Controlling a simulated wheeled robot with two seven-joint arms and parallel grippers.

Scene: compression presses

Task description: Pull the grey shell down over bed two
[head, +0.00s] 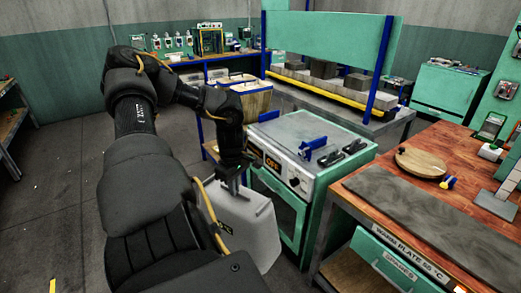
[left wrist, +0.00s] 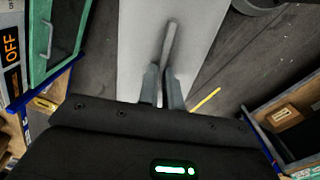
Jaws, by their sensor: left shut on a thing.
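My left gripper (head: 230,186) reaches down at the left side of the teal machine. Below it is a light grey, tapered body (head: 258,232) with a small yellow label, possibly the grey shell; my arm hides part of it. In the left wrist view, the left gripper (left wrist: 164,84) is shut on a thin grey handle bar (left wrist: 172,45) over a pale grey panel (left wrist: 138,35). No bed number is readable, so I cannot tell which part is bed two. My right gripper is not in view.
The teal machine (head: 277,190) has an OFF panel, a knob and blue and black parts on top. A wooden workbench (head: 470,150) stands at the right, with a grey plate (head: 430,205) on it. A blue-framed press (head: 330,45) stands behind. Open floor lies at left.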

